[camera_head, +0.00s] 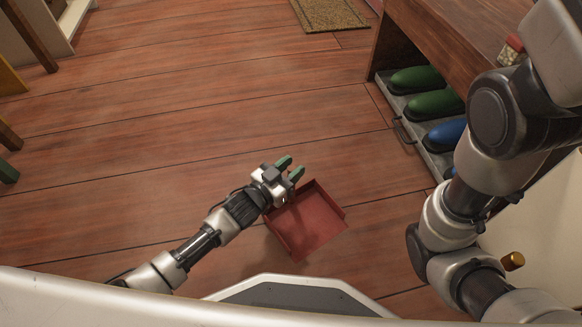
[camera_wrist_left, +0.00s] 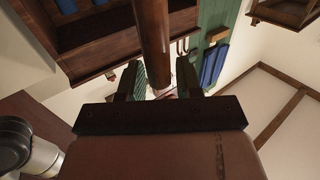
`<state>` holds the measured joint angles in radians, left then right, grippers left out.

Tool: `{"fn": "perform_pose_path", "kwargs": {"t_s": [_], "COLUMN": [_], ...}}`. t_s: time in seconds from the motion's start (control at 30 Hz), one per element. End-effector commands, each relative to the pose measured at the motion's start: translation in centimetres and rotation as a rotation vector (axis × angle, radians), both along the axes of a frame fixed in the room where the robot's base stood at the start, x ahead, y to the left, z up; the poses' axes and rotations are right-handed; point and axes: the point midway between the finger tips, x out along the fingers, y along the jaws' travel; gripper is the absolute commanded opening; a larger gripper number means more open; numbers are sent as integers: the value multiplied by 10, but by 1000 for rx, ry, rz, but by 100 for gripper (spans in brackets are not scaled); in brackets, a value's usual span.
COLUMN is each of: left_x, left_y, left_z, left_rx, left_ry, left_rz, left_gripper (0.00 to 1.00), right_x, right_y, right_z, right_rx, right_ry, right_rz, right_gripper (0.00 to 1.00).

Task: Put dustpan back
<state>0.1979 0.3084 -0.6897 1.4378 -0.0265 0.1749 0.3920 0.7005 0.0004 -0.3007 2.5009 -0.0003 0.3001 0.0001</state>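The dustpan is a red square pan (camera_head: 308,222) with raised sides, in the lower middle of the head view. My left gripper (camera_head: 291,168) overlaps the pan's upper left corner. The pan appears to hang below it, though its height above the floor is hard to tell. In the left wrist view, which appears upside down, a brown round handle (camera_wrist_left: 153,35) runs between the two fingers (camera_wrist_left: 160,84), which look closed on it. The handle is hidden in the head view. My right arm is folded at the right, and its gripper is out of view.
A wooden bench (camera_head: 446,45) stands at upper right with a grey tray (camera_head: 402,112) of green and blue shoes. In the left wrist view a green board (camera_wrist_left: 219,25) carries hooks (camera_wrist_left: 183,47) and a blue item (camera_wrist_left: 213,65). A mat (camera_head: 330,13) lies far off. The middle floor is clear.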

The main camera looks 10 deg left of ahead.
Motion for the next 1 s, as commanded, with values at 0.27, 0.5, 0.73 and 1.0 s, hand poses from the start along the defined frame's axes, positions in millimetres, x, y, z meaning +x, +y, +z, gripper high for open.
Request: {"fn": "perform_pose_path", "kwargs": {"t_s": [0.27, 0.5, 0.73, 1.0], "left_x": [0, -10, -48, -85], "left_y": [0, 8, 38, 67], "left_z": [0, 5, 8, 5], "left_rx": [0, 3, 3, 1], "left_ry": [0, 5, 5, 3], "left_rz": [0, 1, 1, 1], "left_gripper": [48, 48, 48, 48], "right_x": [0, 0, 0, 9], "right_y": [0, 0, 0, -1], "right_z": [0, 12, 42, 55], "right_rx": [0, 0, 0, 3], "right_ry": [0, 0, 1, 29], "right_rz": [0, 0, 0, 0], "right_gripper": [52, 52, 52, 52]}}
